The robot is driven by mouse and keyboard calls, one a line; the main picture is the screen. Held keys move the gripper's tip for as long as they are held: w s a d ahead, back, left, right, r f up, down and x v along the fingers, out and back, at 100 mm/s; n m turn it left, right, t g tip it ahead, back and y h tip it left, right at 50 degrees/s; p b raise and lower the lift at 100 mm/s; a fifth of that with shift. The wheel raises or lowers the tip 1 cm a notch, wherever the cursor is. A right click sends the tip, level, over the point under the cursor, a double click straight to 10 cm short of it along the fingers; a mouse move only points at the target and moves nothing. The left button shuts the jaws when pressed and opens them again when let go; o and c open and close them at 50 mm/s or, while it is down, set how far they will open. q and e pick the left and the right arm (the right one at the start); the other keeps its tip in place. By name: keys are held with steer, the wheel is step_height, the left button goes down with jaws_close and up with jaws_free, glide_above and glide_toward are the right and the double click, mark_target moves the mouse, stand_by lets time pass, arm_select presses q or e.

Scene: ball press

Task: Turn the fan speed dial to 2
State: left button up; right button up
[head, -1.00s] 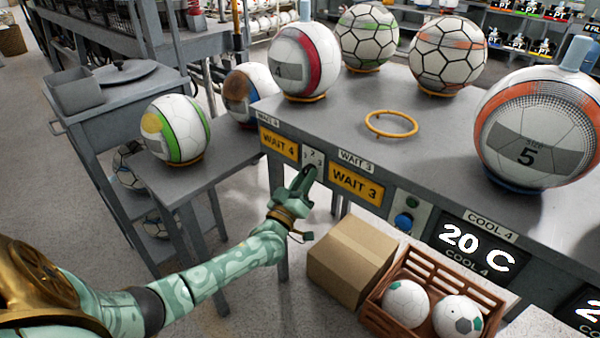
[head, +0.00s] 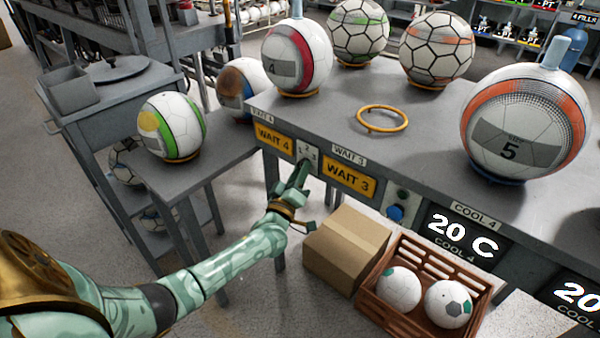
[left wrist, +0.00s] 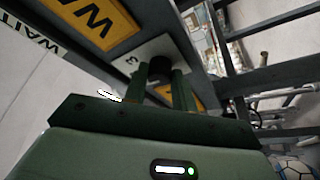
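The fan speed dial is a dark round knob (left wrist: 160,68) on a pale plate (head: 307,154) with the numbers 1, 2 and 3, set in the front panel of the bench between the yellow WAIT 4 and WAIT 3 signs. My left gripper (head: 298,177) reaches up to the plate from below. In the left wrist view its two fingers (left wrist: 162,88) lie one on each side of the knob, close against it. A 3 shows on the plate beside the knob. The knob's pointer and its setting cannot be made out. My right gripper is not in view.
A cardboard box (head: 346,247) and a brown crate (head: 385,320) with two balls stand below the panel. A blue button (head: 395,213) and a 20 C display (head: 463,237) are to the right. Balls and an empty yellow ring (head: 381,119) are on the bench top.

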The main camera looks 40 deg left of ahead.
arm_select(q)
steer(key=o, duration=0.4)
steer(key=p+v, duration=0.3)
steer(key=v, duration=1.3)
steer(key=shift+s+f, duration=0.1)
steer(key=shift+s, duration=0.05)
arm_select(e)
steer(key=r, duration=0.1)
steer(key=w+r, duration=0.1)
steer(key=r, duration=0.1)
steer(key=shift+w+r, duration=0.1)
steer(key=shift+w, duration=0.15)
